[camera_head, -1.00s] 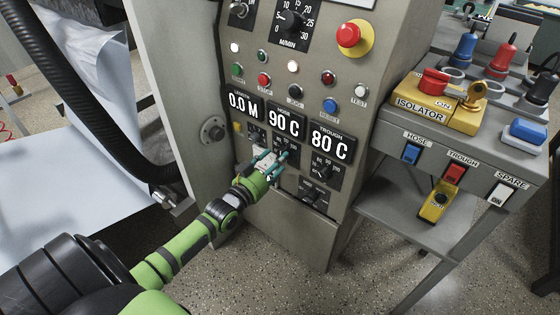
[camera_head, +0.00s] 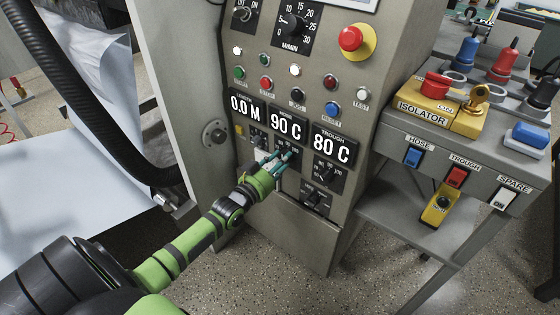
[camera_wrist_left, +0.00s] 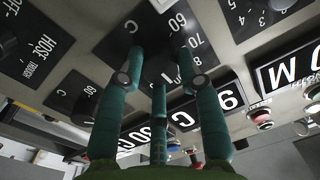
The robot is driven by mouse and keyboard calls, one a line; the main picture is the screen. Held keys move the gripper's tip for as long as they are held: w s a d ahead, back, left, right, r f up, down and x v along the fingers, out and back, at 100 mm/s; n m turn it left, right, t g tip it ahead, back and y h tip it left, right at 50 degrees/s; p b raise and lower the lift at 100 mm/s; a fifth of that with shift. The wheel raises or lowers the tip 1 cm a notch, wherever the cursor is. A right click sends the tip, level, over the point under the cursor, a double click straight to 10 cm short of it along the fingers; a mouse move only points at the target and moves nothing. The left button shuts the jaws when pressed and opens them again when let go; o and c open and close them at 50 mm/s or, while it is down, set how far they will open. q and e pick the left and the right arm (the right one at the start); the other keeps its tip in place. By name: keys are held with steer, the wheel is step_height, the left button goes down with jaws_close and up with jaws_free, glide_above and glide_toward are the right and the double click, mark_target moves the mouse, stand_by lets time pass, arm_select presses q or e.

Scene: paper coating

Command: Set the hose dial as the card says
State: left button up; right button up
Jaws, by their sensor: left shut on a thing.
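The hose dial's black scale plate (camera_head: 293,146) is on the grey cabinet front, under the hose display (camera_head: 286,124), which reads 90 C. My left gripper (camera_head: 283,160) reaches it from the lower left, with teal fingers shut around the dial's knob. In the left wrist view the fingers (camera_wrist_left: 160,70) close over the hose plate (camera_wrist_left: 125,35), where 60, 70, 80 and C show. The knob and its pointer are mostly hidden by the fingers. I cannot make out a card with a setting. My right gripper is not in view.
The trough dial (camera_head: 326,173) sits close by on the right, under the trough display (camera_head: 331,145) reading 80 C. Lit buttons and a red emergency stop (camera_head: 351,38) are above. A bench with a yellow isolator (camera_head: 425,118) stands to the right.

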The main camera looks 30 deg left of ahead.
arm_select(q)
steer(key=shift+f, duration=0.2)
steer(key=shift+s+d+f+n+g+p, duration=0.1)
steer(key=shift+n+p, duration=0.3)
steer(key=shift+n, duration=0.8)
steer(key=shift+f+n+g+p, duration=0.1)
steer(key=shift+n+p, duration=0.25)
steer(key=shift+n, duration=0.85)
steer(key=shift+s+d+f+n+g+p, duration=0.1)
steer(key=shift+n+p, duration=0.3)
steer(key=shift+n, duration=0.8)
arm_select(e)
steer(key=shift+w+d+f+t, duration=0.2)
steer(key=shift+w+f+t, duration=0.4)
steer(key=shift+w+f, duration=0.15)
arm_select(q)
steer(key=o, duration=1.1)
steer(key=shift+o, duration=0.2)
steer(key=shift+w+r, duration=0.15)
steer(key=shift+a+r, duration=0.1)
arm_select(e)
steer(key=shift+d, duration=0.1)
